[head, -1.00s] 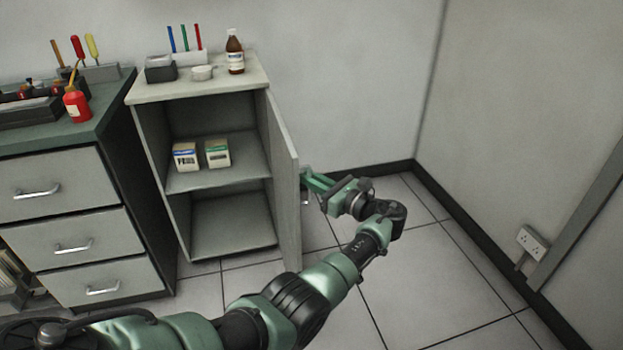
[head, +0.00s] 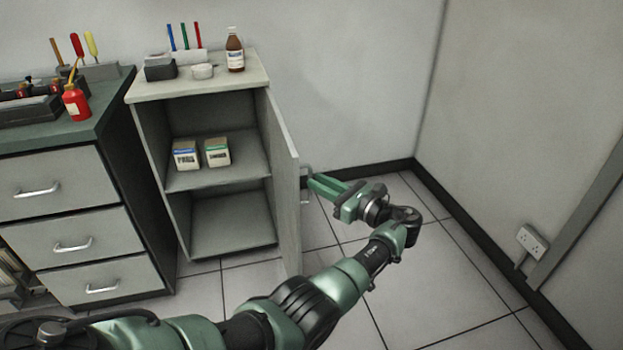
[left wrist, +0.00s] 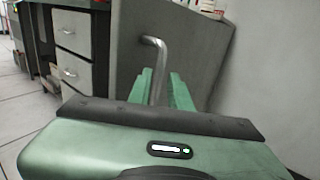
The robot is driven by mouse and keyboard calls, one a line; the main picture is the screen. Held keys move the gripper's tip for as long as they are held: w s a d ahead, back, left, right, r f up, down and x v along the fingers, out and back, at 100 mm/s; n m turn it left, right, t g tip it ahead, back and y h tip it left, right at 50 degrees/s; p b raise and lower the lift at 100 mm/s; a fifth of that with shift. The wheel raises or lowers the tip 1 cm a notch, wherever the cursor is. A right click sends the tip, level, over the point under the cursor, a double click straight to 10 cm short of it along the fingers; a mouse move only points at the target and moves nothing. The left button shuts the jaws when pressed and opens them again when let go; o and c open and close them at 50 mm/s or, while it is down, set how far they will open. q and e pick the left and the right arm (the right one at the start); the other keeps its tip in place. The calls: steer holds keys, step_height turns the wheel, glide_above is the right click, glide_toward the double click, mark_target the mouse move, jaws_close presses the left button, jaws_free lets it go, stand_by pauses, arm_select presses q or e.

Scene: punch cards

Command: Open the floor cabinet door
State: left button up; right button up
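The floor cabinet (head: 200,88) stands against the back wall. Its door (head: 286,190), hinged on the right, stands wide open and shows the shelf inside. The door's metal handle (head: 306,184) is on the door's outer face, turned to the right. My left gripper (head: 314,184) is to the right of the door, its fingertips close to the handle. In the left wrist view, the handle (left wrist: 157,62) shows between the two parted fingers (left wrist: 160,84), against the grey door (left wrist: 190,50). The fingers look open and not clamped on it. My right gripper is not in view.
Two small boxes (head: 201,154) sit on the cabinet shelf. A brown bottle (head: 235,52) and small items stand on top. A drawer unit (head: 60,190) with a red oil can (head: 75,103) is to the left. The floor (head: 440,270) to the right is clear up to the wall.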

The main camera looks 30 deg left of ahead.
arm_select(q)
steer(key=d, duration=0.3)
steer(key=shift+s+d, duration=0.4)
